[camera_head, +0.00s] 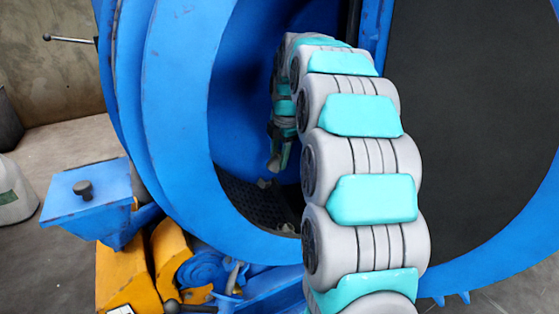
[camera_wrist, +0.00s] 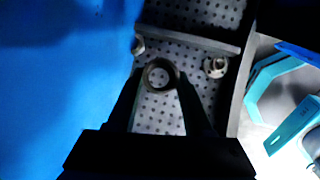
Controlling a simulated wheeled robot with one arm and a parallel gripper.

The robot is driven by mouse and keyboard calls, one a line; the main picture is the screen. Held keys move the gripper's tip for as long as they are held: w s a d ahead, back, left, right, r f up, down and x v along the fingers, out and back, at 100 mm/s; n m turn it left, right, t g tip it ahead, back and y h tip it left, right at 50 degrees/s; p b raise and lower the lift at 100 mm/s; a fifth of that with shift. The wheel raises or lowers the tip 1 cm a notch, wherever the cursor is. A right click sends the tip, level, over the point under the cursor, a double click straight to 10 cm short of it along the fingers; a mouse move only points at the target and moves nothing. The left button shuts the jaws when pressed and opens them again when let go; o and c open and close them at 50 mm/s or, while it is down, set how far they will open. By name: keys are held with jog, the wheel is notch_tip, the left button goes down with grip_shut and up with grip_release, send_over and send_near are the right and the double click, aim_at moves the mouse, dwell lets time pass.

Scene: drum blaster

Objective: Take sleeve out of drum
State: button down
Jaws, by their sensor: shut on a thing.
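The sleeve is a dull metal ring (camera_wrist: 160,61) between the fingertips of my gripper (camera_wrist: 161,76) in the wrist view. The gripper is shut on it, one finger on each side. In the head view my arm reaches through the round opening of the blue drum (camera_head: 185,110), and my gripper (camera_head: 273,165) hangs inside it. The perforated drum floor (camera_wrist: 160,115) lies below the sleeve. The gap between sleeve and floor is hard to judge. The sleeve is too small to make out clearly in the head view.
Another small metal part (camera_wrist: 215,67) lies on the perforated floor to the right, and one more (camera_wrist: 138,45) at the upper left. A raised bar (camera_wrist: 190,36) crosses the floor. The blue drum wall (camera_wrist: 60,100) is close on the left. The dark open door (camera_head: 465,130) stands right.

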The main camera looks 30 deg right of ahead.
jog(key=shift+w+r, duration=0.1)
jog(key=shift+r, duration=0.35)
jog(key=a+r, duration=0.1)
jog(key=a, duration=0.8)
jog(key=shift+r, duration=0.35)
jog(key=s+d+b, duration=0.1)
jog(key=s+b, duration=0.8)
jog(key=s, duration=3.4)
jog(key=shift+d+b, duration=0.25)
jog(key=shift+b, duration=0.1)
